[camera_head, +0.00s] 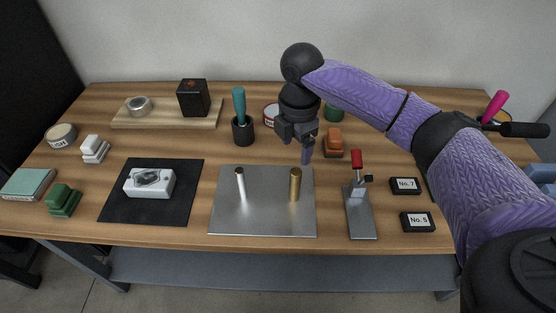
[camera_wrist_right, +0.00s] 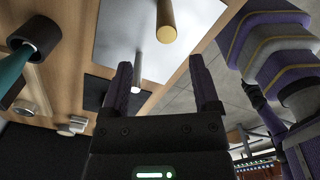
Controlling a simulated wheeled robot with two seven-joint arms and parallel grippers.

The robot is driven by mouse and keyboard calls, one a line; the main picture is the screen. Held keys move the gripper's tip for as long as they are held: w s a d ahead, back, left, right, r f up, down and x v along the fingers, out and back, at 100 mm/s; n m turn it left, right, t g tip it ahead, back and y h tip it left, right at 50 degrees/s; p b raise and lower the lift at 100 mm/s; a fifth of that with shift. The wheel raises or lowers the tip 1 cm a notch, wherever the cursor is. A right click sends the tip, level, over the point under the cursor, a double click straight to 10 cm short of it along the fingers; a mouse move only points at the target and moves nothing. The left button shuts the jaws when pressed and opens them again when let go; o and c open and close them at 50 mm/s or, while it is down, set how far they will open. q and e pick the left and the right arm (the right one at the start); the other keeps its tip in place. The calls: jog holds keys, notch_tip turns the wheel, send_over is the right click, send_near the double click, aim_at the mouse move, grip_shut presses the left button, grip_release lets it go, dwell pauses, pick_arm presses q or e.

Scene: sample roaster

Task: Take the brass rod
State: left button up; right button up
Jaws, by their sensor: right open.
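The brass rod (camera_head: 295,185) stands upright on the right part of a metal plate (camera_head: 262,222). It also shows at the top of the right wrist view (camera_wrist_right: 166,22). A silver rod with a pale top (camera_head: 240,183) stands on the same plate to its left, and shows in the right wrist view (camera_wrist_right: 139,62). My right gripper (camera_head: 306,155) is above and behind the plate, apart from the brass rod. In the right wrist view its two fingers (camera_wrist_right: 163,85) are spread with nothing between them. My left gripper is not in view.
A clamp stand with a red handle (camera_head: 357,190) stands right of the plate. A black mat with a white box (camera_head: 150,183) lies to the left. A dark cup holding a teal-handled tool (camera_head: 242,128) and an orange-brown block (camera_head: 333,142) stand behind. The table's front strip is clear.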

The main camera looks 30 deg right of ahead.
aim_at(296, 171)
jog(key=f+b, duration=0.1)
jog(key=f, duration=0.2)
jog(key=f+b, duration=0.1)
jog(key=shift+s+f+b, duration=0.3)
jog(key=shift+f+b, duration=0.05)
jog(key=shift+f, duration=0.05)
notch_tip(296, 171, down, 6)
jog(key=b, duration=0.3)
jog(key=shift+s+r, duration=0.15)
jog(key=shift+r, duration=0.35)
jog(key=shift+c, duration=1)
grip_shut()
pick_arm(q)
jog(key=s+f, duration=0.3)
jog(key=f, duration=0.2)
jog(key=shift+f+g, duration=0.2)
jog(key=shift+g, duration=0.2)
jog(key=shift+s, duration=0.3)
